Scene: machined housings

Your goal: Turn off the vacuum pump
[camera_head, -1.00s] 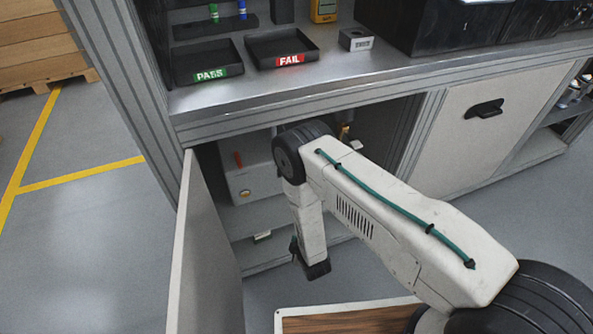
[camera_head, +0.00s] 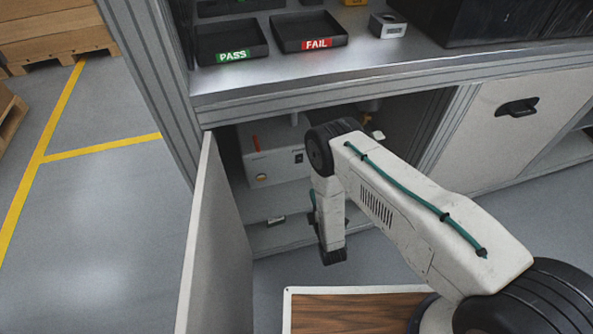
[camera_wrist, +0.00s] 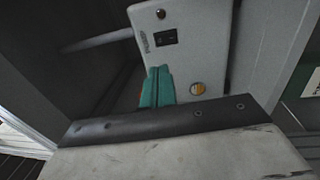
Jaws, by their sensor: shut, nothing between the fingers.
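The vacuum pump appears to be the light grey box (camera_head: 280,166) inside the open cabinet in the head view, with a red part at its upper left. Its front (camera_wrist: 205,50) fills the upper middle of the wrist view. A black rocker switch (camera_wrist: 165,37) is on this front, and it also shows in the head view (camera_head: 298,157). A round yellowish fitting (camera_wrist: 197,88) sits lower on it. My gripper (camera_wrist: 157,72) has teal fingers, shut and empty, in front of the panel and below the switch in the picture. I cannot tell the gap or the switch's position.
The open cabinet door (camera_head: 218,240) stands left of my arm. The worktop (camera_head: 350,65) above holds a PASS tray (camera_head: 232,42) and a FAIL tray (camera_head: 309,32). A small object (camera_head: 276,219) lies on the cabinet floor. The right-hand door (camera_head: 505,125) is closed.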

